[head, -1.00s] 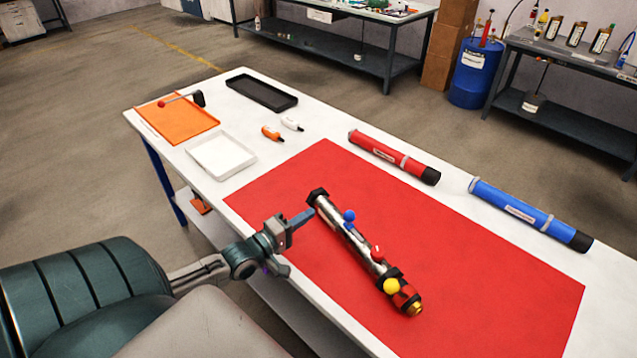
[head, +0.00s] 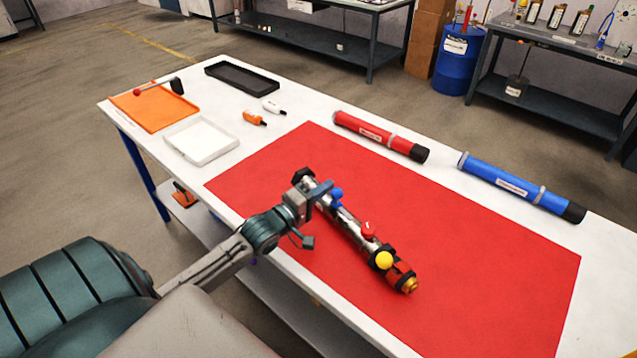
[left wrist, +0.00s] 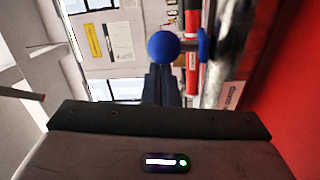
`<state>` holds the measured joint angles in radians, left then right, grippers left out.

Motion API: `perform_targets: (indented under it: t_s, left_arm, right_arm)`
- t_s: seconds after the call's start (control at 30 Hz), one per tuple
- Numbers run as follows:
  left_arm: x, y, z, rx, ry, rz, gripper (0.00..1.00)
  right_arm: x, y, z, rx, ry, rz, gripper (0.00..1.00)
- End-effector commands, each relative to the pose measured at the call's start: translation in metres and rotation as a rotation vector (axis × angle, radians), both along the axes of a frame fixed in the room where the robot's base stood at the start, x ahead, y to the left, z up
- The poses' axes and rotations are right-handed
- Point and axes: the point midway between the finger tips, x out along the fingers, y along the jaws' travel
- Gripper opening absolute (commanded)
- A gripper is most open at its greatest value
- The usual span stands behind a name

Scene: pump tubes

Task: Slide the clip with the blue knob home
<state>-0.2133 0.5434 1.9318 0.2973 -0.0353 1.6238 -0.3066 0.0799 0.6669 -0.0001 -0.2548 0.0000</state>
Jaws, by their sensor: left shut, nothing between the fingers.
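A metal pump tube (head: 352,226) lies on the red mat (head: 470,262), with a black collar at its far end and a brass tip at its near end. The clip with the blue knob (head: 336,195) sits on the tube toward the far end. A red clip (head: 368,229) and a yellow knob (head: 383,260) sit nearer the brass end. My left gripper (head: 325,192) is shut and empty, close beside the blue knob on its far-end side. In the left wrist view the blue knob (left wrist: 163,47) appears just past the fingers (left wrist: 160,85); contact cannot be told. My right gripper is not in view.
A red tube (head: 380,137) and a blue tube (head: 520,187) lie behind the mat. The mat's right side is clear.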

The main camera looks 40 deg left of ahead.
Motion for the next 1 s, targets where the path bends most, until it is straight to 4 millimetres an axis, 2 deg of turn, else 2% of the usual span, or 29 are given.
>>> perform_targets:
  t_s: [0.13, 0.37, 0.6, 0.7, 1.0]
  left_arm:
    - [-0.001, -0.001, 0.0, 0.001, 0.0, 0.0, 0.0]
    - [-0.001, -0.003, -0.001, 0.0, -0.001, 0.0, 0.0]
    - [-0.012, -0.036, -0.003, -0.004, 0.0, 0.0, 0.0]
    - [-0.015, -0.043, -0.002, -0.001, -0.001, 0.0, 0.0]
    - [-0.015, -0.045, -0.001, 0.001, 0.0, -0.001, 0.0]
  right_arm:
    - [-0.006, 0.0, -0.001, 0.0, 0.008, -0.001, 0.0]
    - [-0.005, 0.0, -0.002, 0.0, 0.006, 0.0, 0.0]
    - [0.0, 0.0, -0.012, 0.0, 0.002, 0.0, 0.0]
    - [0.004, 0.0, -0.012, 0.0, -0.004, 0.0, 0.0]
    - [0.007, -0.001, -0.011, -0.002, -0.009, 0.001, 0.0]
